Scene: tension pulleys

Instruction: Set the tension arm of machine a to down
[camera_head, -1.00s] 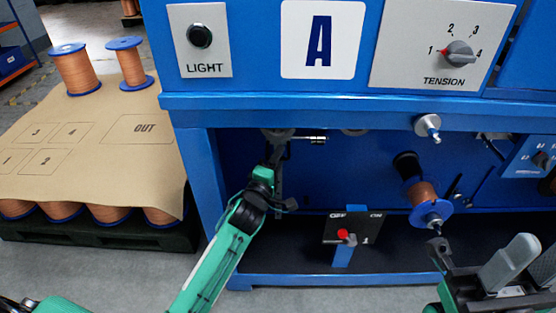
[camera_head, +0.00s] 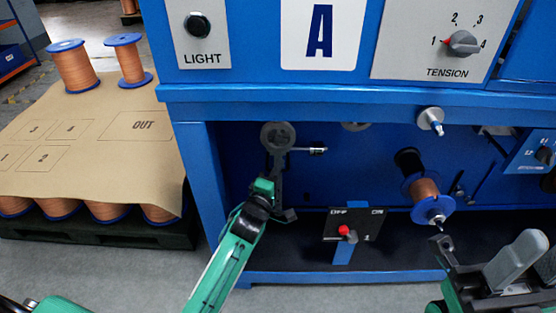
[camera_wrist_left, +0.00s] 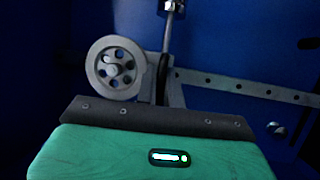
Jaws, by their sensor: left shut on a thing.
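Machine a is the blue frame (camera_head: 300,97) under the white A sign (camera_head: 319,33). Its tension arm carries a grey spoked pulley (camera_head: 278,136), seen just below the beam in the head view; a silver rod (camera_head: 314,150) juts out beside it. In the left wrist view the pulley (camera_wrist_left: 116,68) is beyond my green gripper body, beside the rod (camera_wrist_left: 167,38) and a grey bar with holes (camera_wrist_left: 245,88). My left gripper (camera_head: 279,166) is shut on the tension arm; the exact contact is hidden. My right gripper (camera_head: 444,246) is at lower right, its jaw opening unclear.
A copper spool (camera_head: 425,190) sits on a spindle right of centre. An OFF/ON switch box with a red knob (camera_head: 345,231) stands low in the bay. The tension dial (camera_head: 463,43) is above. A pallet with a cardboard sheet (camera_head: 95,160) is at left.

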